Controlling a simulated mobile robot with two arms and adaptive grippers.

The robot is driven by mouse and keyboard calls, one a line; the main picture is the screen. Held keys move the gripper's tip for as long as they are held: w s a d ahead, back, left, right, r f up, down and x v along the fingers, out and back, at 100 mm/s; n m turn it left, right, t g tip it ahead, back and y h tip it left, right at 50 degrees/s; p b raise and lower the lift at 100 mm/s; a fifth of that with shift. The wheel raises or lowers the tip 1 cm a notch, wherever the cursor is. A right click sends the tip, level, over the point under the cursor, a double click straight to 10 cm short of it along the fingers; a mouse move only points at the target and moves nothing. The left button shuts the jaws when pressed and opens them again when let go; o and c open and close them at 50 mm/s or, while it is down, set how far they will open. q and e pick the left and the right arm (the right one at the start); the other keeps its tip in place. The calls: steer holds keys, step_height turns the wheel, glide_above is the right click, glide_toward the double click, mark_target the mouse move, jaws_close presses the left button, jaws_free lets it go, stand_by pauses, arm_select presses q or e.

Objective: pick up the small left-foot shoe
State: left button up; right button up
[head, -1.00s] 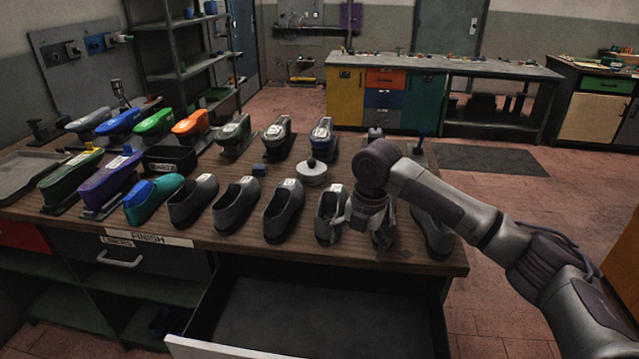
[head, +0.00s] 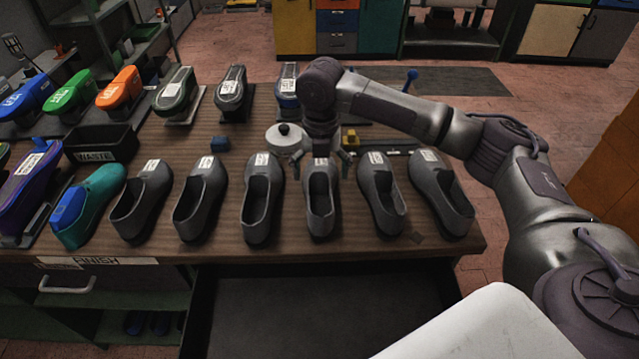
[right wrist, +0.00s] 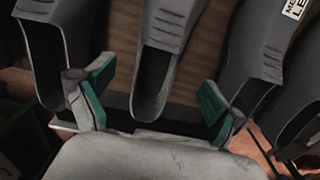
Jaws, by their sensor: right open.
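Several dark grey shoes stand in a row on the wooden bench, each with a small white label too small to read in the head view. The narrow grey shoe (head: 320,205) in the row looks the smallest; I cannot confirm that it is the small left-foot one. My right gripper (head: 321,157) is open above its far, labelled end, one finger to each side. In the right wrist view this shoe (right wrist: 158,60) lies between the two green-padded fingers, apart from them. A neighbouring shoe (right wrist: 262,45) there has a partly cut-off label. My left gripper is not in view.
Grey shoes (head: 262,200) and (head: 380,195) stand close on either side. A white round thing with a black knob (head: 287,138) is just left of the gripper. A black waste bin (head: 100,145) stands further left. An open drawer (head: 320,310) juts out below the bench's front edge.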

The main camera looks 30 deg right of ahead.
mark_target(321, 198)
step_height(321, 198, down, 2)
steer(key=shift+w+f, duration=0.15)
steer(key=shift+w+f+p, duration=0.1)
steer(key=shift+f+p, duration=0.25)
steer(key=shift+f, duration=0.2)
steer(key=f, duration=0.1)
steer(key=f+p, duration=0.1)
steer(key=f, duration=0.1)
steer(key=shift+d+f, duration=0.2)
steer(key=shift+f, duration=0.1)
steer(key=shift+w+f, duration=0.1)
steer(key=shift+f, duration=0.35)
steer(key=c, duration=1.3)
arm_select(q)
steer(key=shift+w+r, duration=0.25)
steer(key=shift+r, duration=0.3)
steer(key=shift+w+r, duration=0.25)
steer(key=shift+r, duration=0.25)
arm_select(e)
steer(key=shift+c, duration=1.2)
steer(key=shift+r, duration=0.2)
